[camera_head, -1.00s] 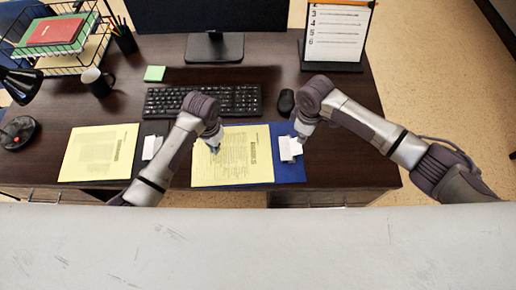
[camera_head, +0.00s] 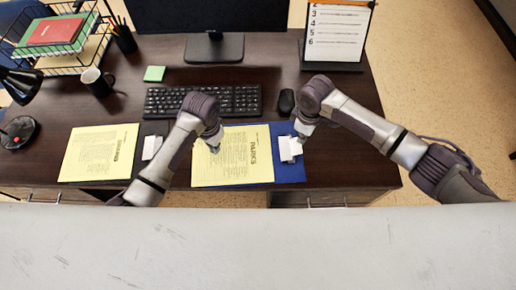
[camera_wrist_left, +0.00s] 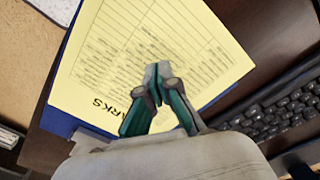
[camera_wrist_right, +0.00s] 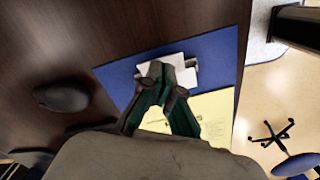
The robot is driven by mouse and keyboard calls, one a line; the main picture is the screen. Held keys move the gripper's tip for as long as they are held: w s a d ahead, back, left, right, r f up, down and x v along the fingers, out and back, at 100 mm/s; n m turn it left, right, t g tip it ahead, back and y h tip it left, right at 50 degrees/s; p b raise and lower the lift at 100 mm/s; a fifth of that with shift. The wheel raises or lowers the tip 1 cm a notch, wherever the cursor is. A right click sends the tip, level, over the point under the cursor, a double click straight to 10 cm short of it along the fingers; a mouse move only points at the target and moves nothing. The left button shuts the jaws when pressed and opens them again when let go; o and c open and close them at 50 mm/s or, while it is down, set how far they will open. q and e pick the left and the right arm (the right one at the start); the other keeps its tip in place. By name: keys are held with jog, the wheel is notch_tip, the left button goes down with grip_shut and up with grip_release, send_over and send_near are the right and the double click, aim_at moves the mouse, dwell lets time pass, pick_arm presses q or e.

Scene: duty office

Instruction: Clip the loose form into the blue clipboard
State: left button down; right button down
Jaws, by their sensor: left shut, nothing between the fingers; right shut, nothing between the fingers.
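The blue clipboard (camera_head: 292,172) lies near the desk's front edge, its white clip (camera_head: 291,149) at the right end. A yellow form (camera_head: 246,172) lies over most of it, its right edge close to the clip; I cannot tell whether it reaches under it. My left gripper (camera_head: 215,148) is shut and empty, its tips at the form's upper left part. In the left wrist view, the tips (camera_wrist_left: 157,75) are over the form's print. My right gripper (camera_head: 297,138) is shut and empty at the clip; its tips (camera_wrist_right: 156,72) hide part of the clip in the right wrist view.
Another yellow form (camera_head: 98,155) and a dark clipboard with a white clip (camera_head: 152,147) lie to the left. The keyboard (camera_head: 203,100) and mouse (camera_head: 286,102) lie behind the blue clipboard. A mug (camera_head: 97,82), wire tray (camera_head: 60,65) and lamp stand at the left.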

aim_at(225, 155)
jog(key=shift+f, duration=1.95)
dwell(0.8)
pick_arm(q)
jog(key=shift+f, duration=1.45)
pick_arm(e)
jog(key=shift+d, duration=0.1)
dwell(0.7)
pick_arm(q)
jog(key=shift+d, duration=0.3)
jog(key=shift+w+d, duration=0.1)
jog(key=shift+d, duration=0.4)
dwell(0.4)
jog(key=shift+d+f, duration=0.1)
jog(key=shift+d, duration=0.4)
pick_arm(e)
jog(key=shift+s, duration=0.1)
